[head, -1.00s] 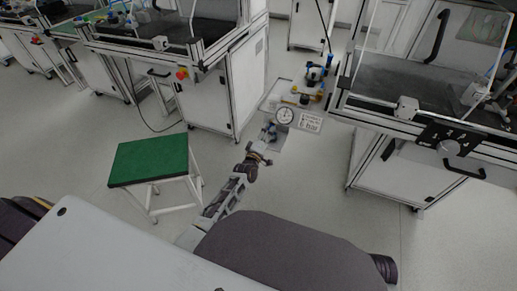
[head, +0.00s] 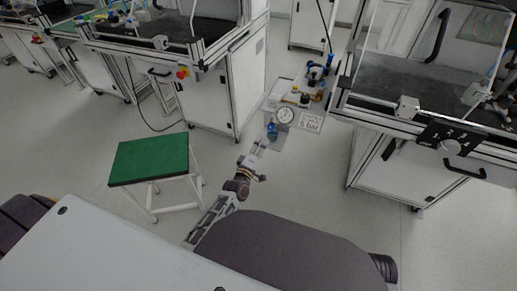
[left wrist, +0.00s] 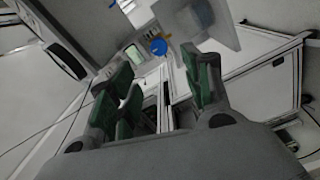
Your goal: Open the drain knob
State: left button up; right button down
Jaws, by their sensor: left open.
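A blue knob (head: 272,130), which looks like the drain knob, sits at the lower end of a small grey panel, below a round white gauge (head: 285,115). A blue round part (left wrist: 158,47) also shows in the left wrist view, beyond and between my fingertips. My left gripper (head: 259,146) is just below and left of the knob in the head view, apart from it as far as I can tell. In the left wrist view its green-padded fingers (left wrist: 160,68) are spread and empty. My right gripper is not in view.
The panel carries a white label (head: 311,122) and several blue and yellow fittings (head: 315,75). A green-topped stool (head: 150,159) stands on the left. Workbench cabinets flank the panel, one on the right (head: 395,170). The floor (head: 300,185) between is clear.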

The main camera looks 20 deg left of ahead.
pick_arm(q)
jog(key=shift+s, duration=0.55)
dwell(0.4)
